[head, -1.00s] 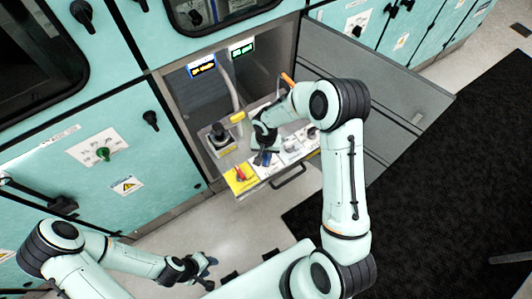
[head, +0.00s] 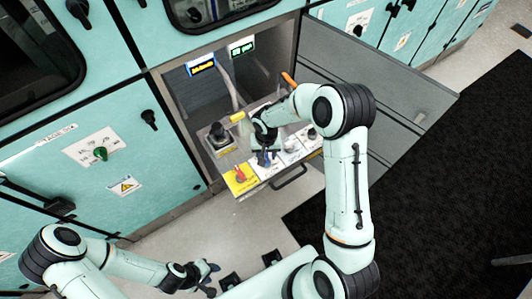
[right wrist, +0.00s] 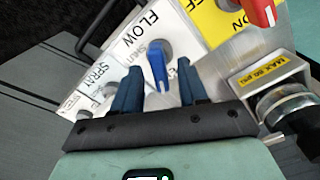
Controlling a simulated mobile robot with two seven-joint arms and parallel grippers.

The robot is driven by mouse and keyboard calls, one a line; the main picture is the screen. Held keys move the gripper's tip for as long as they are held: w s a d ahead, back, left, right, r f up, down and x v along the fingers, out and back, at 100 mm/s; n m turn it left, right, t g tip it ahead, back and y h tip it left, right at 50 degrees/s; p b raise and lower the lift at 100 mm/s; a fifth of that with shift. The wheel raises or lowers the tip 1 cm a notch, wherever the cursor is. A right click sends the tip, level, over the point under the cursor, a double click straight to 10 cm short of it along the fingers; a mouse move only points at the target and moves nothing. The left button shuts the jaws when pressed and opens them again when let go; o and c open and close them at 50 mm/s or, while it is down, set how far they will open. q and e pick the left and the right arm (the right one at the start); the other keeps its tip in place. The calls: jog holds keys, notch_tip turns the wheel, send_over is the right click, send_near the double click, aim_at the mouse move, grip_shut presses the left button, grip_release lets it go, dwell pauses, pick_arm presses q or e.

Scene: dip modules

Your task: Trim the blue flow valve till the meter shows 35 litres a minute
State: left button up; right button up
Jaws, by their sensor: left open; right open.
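The blue flow valve handle (right wrist: 157,66) stands on a white plate marked FLOW (right wrist: 145,35). It also shows as a small blue piece in the head view (head: 264,158). My right gripper (right wrist: 156,76) is open, with its two blue fingers on either side of the handle and a gap to each. In the head view my right gripper (head: 262,143) is over the panel. Two lit displays, one blue-framed (head: 202,66) and one green (head: 242,47), are at the back of the bay; I cannot read their figures. My left gripper (head: 207,275) is open and empty, low over the floor.
A red knob (right wrist: 262,12) on a yellow plate is beside the flow plate. A SPRAY plate (right wrist: 100,75) with a grey knob lies on the other side. A metal fitting (right wrist: 285,110) with a yellow MAX label is close to my right gripper. An open grey door (head: 375,90) stands to the right.

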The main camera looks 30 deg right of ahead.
aim_at(266, 156)
pick_arm(q)
jog(key=shift+w+r, duration=0.15)
jog(key=shift+r, duration=0.1)
pick_arm(e)
notch_tip(266, 156, up, 13)
jog(key=shift+r, duration=0.15)
dwell(0.5)
